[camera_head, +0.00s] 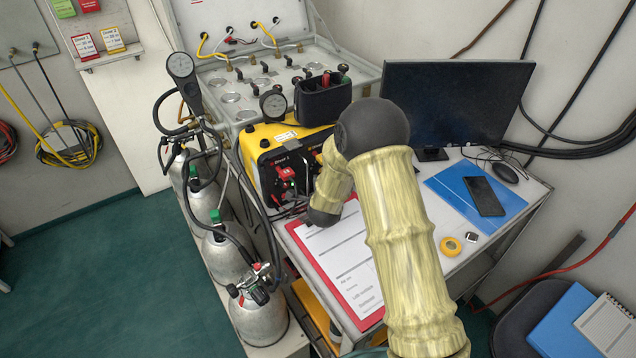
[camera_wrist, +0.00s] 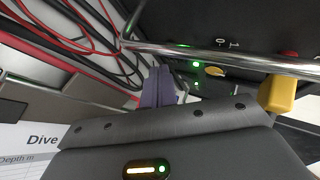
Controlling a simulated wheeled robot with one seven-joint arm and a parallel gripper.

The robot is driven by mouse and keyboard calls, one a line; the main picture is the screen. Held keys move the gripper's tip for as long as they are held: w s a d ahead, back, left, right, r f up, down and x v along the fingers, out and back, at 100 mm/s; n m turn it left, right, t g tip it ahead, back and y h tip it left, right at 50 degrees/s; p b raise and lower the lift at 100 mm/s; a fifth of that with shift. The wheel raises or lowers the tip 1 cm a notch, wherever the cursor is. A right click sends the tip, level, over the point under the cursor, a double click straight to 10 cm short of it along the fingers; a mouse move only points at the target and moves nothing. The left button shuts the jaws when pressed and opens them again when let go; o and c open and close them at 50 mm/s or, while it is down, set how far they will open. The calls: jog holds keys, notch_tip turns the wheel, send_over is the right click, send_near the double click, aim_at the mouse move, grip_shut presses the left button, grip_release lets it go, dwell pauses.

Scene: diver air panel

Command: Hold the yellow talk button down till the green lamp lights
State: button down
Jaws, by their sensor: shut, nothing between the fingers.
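The yellow-and-black radio box (camera_head: 262,137) stands on the table in the head view, partly behind my arm. In the wrist view its dark front panel (camera_wrist: 245,62) fills the upper right. A small yellow part (camera_wrist: 214,71), which looks like the talk button, sits on it. Just left of it a small green lamp (camera_wrist: 195,64) glows, with fainter green spots nearby. My gripper (camera_wrist: 160,72) is shut and empty. Its fingertips show left of the yellow part, with a gap in the picture. Depth and contact are unclear. My arm hides the gripper in the head view.
A chrome bar (camera_wrist: 225,58) crosses before the panel. Red and black cables (camera_wrist: 75,38) run at the left. A red clipboard (camera_head: 376,316) lies before the box, with a monitor (camera_head: 450,100) to the right and gas cylinders (camera_head: 222,258) to the left.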

jog(key=shift+s+d+f+b, duration=0.1)
jog(key=shift+s+d+b, duration=0.25)
jog(key=shift+s, duration=0.1)
jog(key=shift+s+d+b, duration=0.4)
jog(key=shift+s+d, duration=0.15)
jog(key=shift+s, duration=0.3)
jog(key=shift+s+d+b, duration=0.35)
jog(key=shift+s+d, duration=0.15)
jog(key=shift+s, duration=0.3)
jog(key=shift+d+r, duration=0.1)
jog(key=shift+r, duration=0.3)
jog(key=s+d+r+n+g+p, duration=0.2)
jog(key=s+d+r+n+g, duration=0.1)
jog(key=s, duration=0.5)
jog(key=s+d+r+n+g+p, duration=0.1)
jog(key=s+d+r+n+g, duration=0.2)
jog(key=s+d+r+n, duration=0.2)
jog(key=s+d+r+n+g+p, duration=0.2)
jog(key=s+r+n, duration=0.5)
jog(key=s, duration=0.5)
jog(key=shift+s+d+r+n+g+p, duration=0.15)
jog(key=shift+s+d+n+g+p, duration=0.25)
jog(key=shift+d+n, duration=0.5)
